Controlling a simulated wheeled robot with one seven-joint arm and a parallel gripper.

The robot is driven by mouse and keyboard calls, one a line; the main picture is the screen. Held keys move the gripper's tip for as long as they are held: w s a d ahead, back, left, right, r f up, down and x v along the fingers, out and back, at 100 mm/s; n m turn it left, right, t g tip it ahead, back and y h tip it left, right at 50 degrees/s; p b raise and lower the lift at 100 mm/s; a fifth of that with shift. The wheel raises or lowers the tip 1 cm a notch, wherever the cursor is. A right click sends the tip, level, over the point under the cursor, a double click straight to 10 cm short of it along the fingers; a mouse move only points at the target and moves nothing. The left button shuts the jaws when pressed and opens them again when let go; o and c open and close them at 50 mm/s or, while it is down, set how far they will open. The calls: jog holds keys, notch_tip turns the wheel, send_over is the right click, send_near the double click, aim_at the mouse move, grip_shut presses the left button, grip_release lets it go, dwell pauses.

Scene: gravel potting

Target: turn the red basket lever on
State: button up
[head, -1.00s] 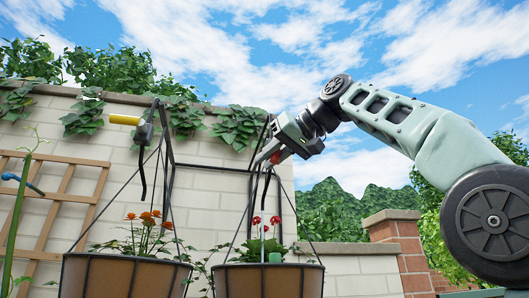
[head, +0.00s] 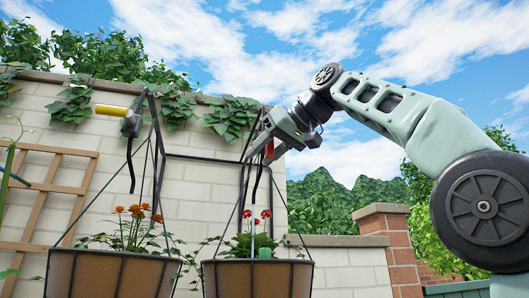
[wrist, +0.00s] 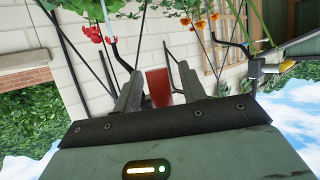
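The red basket lever (head: 269,150) is a short red handle at the top of the right hanging basket's frame. It also shows in the wrist view as a red block (wrist: 158,86), between my two fingers. My gripper (head: 262,147) is at the lever, reaching down to it from the right. In the wrist view my gripper (wrist: 157,82) has its fingers apart on both sides of the red handle, with narrow gaps showing. The lever's pivot is mostly hidden by my gripper. A dark curved spout hangs below it over the right basket (head: 257,279), which holds red flowers.
A yellow lever (head: 112,110) with a similar dark spout stands over the left basket (head: 113,275) with orange flowers. Thin dark frame bars and hanger rods surround both levers. A pale block wall (head: 205,180) with vines stands behind. Open sky lies above.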

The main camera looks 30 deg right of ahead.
jog(key=p+v, duration=0.2)
jog(key=v, duration=1.5)
jog(key=shift+s, duration=0.2)
jog(key=shift+r, duration=0.15)
